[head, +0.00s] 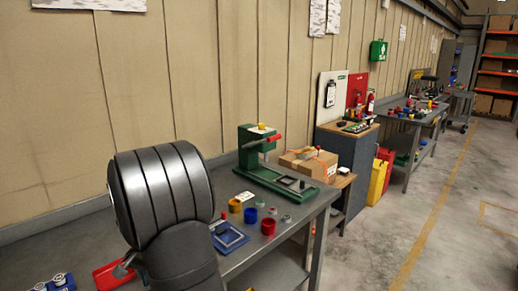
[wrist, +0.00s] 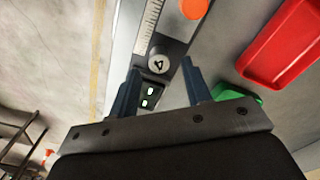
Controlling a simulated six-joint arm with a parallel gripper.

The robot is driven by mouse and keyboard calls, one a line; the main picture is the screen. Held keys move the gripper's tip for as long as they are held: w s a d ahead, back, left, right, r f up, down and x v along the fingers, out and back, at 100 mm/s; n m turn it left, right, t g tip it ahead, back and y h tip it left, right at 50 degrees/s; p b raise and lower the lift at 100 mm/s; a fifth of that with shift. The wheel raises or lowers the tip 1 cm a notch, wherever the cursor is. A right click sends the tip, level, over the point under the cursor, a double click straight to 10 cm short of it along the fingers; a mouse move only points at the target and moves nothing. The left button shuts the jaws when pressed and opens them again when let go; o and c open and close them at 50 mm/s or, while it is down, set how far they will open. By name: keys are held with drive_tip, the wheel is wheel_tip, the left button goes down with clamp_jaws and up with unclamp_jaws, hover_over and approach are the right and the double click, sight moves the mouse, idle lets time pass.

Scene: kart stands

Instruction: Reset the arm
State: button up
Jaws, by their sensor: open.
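My gripper (wrist: 160,78) shows in the wrist view with two dark blue fingers spread apart and nothing held between them. Between and beyond the fingers is a grey device (wrist: 172,52) with a ruled scale, a round knob and a small panel with green lights. I cannot tell how far below the fingers it is. In the head view my dark arm fills the left middle and hides part of the bench; the gripper's fingers cannot be made out there.
On the grey bench (head: 290,228) stand a green press (head: 251,147), a blue tray (head: 229,237), and coloured cups including a red one (head: 268,226). A cardboard box (head: 308,164) is behind. A red tray (wrist: 285,45) and green object (wrist: 235,92) lie right of the fingers.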

drive_tip(key=shift+r, duration=0.45)
drive_tip(key=shift+f, duration=0.1)
